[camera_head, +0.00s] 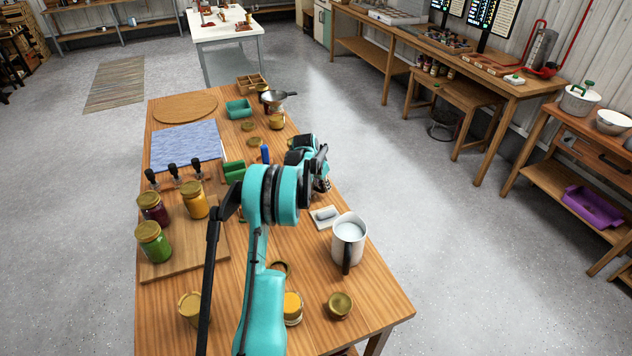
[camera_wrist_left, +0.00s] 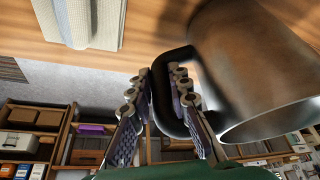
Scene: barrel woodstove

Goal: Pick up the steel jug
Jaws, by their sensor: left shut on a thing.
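The steel jug (camera_wrist_left: 255,70) fills the right of the left wrist view, a shiny metal body with its open rim toward the bottom of that picture. Its dark looped handle (camera_wrist_left: 172,57) runs between the fingers of my left gripper (camera_wrist_left: 160,92), which is shut on it. In the head view my left gripper (camera_head: 322,172) is over the right edge of the wooden table (camera_head: 375,305), and the jug is mostly hidden behind it. I cannot tell whether the jug's base touches the table. My right gripper is not in view.
Jars, including a green one (camera_head: 153,243), stand at left. A funnel (camera_head: 274,98) is at the far end. Floor to the right is clear.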

